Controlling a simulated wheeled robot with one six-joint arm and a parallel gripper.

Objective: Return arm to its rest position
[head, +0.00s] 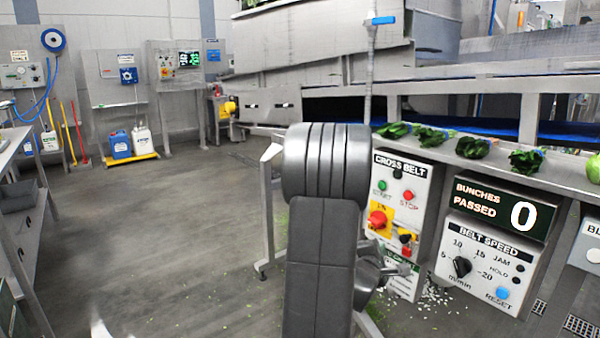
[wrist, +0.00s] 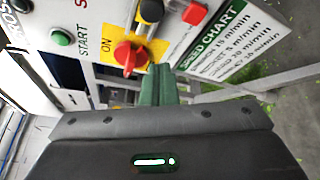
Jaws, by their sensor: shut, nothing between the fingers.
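My gripper (wrist: 160,72) shows in the wrist view as two green fingers pressed together, shut and empty. Its tips point at the cross belt panel, just below the red rotary switch (wrist: 128,55) on its yellow plate. I cannot tell whether the tips touch the panel. In the head view my grey arm stands raised in the middle and hides part of the panel (head: 411,180).
A belt speed panel (head: 488,262) and a bunches counter (head: 497,206) reading 0 stand right of the arm. Green bunches (head: 473,147) lie along the ledge above. A metal table (head: 30,215) stands at the far left. The floor between is open.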

